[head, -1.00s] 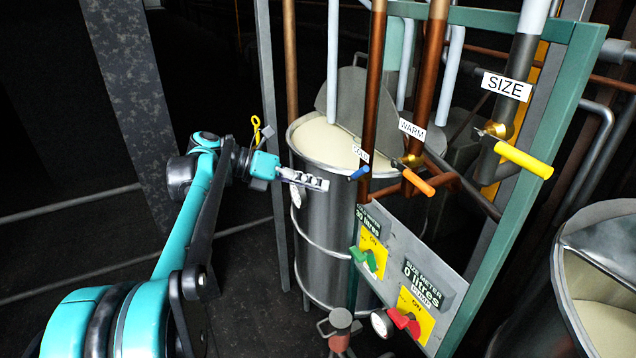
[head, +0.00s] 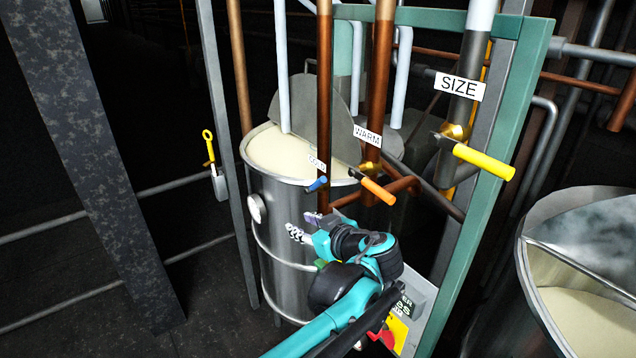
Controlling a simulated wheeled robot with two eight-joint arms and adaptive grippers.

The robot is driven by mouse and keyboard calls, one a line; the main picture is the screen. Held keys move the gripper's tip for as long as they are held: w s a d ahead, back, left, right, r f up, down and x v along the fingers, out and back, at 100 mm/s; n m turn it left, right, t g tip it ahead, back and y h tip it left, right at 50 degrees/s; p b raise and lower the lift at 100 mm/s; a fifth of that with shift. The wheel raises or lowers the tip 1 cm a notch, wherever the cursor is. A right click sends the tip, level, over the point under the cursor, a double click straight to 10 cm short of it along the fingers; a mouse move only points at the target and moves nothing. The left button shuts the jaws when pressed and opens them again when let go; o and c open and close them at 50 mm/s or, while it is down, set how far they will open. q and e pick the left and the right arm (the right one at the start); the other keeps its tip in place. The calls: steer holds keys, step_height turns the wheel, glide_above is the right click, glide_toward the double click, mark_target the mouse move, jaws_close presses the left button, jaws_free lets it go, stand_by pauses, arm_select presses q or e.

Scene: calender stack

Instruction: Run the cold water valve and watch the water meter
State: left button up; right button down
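The cold valve has a short blue handle (head: 317,184) on a copper pipe, under a small, partly legible COLD label (head: 317,162). My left gripper (head: 303,226) is below the blue handle, in front of the steel vat, and apart from the handle. Its two fingers look spread, with nothing seen between them. The water meter is hidden behind my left gripper and arm. Part of the grey meter panel (head: 422,288) shows to the right of my arm. My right gripper is not in view.
The orange warm valve handle (head: 378,192) is just right of the blue one. The yellow size valve handle (head: 484,161) is farther right. The steel vat (head: 285,262) stands behind the pipes. A green frame post (head: 490,205) and another vat (head: 545,290) are to the right.

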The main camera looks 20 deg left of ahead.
mark_target(318, 184)
arm_select(q)
steer(key=d+r+m+t+y, duration=0.1)
steer(key=d+r+m+t, duration=0.4)
steer(key=d+r, duration=0.25)
steer(key=p+x, duration=0.1)
steer(key=x, duration=0.7)
steer(key=shift+w+a, duration=0.2)
steer(key=shift+a, duration=0.15)
jaws_close()
